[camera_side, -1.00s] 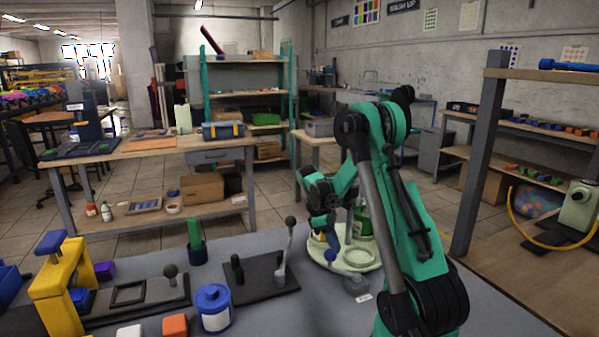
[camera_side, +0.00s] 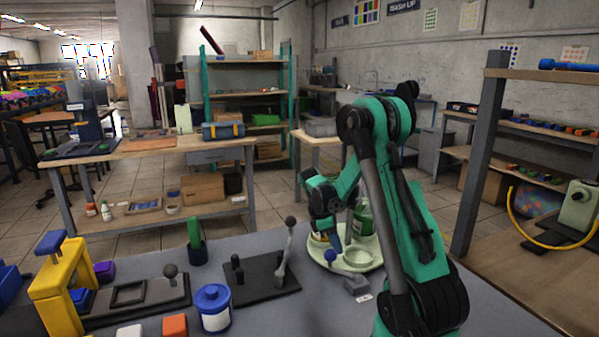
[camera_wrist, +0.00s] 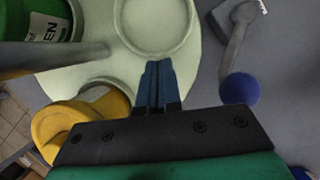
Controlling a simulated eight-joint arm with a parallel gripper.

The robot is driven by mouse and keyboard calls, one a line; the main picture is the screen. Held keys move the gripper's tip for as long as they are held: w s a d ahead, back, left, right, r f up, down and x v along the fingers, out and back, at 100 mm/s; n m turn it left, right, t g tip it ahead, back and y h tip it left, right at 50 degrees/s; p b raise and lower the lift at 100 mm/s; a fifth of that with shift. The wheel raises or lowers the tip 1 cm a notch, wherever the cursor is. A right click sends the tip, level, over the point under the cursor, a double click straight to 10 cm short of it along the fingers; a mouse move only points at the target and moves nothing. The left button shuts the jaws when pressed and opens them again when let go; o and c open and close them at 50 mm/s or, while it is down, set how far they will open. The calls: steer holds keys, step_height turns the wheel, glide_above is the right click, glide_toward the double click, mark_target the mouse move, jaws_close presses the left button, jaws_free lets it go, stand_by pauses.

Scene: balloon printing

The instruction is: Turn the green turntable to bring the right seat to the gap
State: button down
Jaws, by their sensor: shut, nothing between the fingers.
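The pale green turntable (camera_side: 374,265) stands on the grey bench, partly behind my arm in the side view. In the wrist view its disc (camera_wrist: 100,75) carries an empty ring seat (camera_wrist: 190,22) at the top, a green container (camera_wrist: 62,28) at upper left and a yellow container (camera_wrist: 48,122) at lower left. A grey rod (camera_wrist: 55,60) crosses the left of that view. My gripper (camera_wrist: 157,68) is shut and empty, its blue fingertips over the disc just below the ring seat. I cannot tell whether they touch it. The green container (camera_side: 363,219) also shows in the side view.
A lever with a blue knob (camera_wrist: 240,89) stands close right of my fingers; its knob (camera_side: 330,257) shows at the turntable's front. A black plate with a grey lever (camera_side: 285,258) lies left. A blue-lidded jar (camera_side: 214,309) stands front left.

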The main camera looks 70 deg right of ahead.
mark_target(355, 258)
steer(key=shift+s+n, duration=0.15)
steer(key=shift+n, duration=0.35)
steer(key=shift+s, duration=0.45)
steer(key=shift+s+n+t+h, duration=0.3)
steer(key=shift+s+n+h, duration=0.5)
steer(key=shift+n, duration=0.7)
stand_by(2.8)
steer(key=shift+s, duration=0.2)
stand_by(1.9)
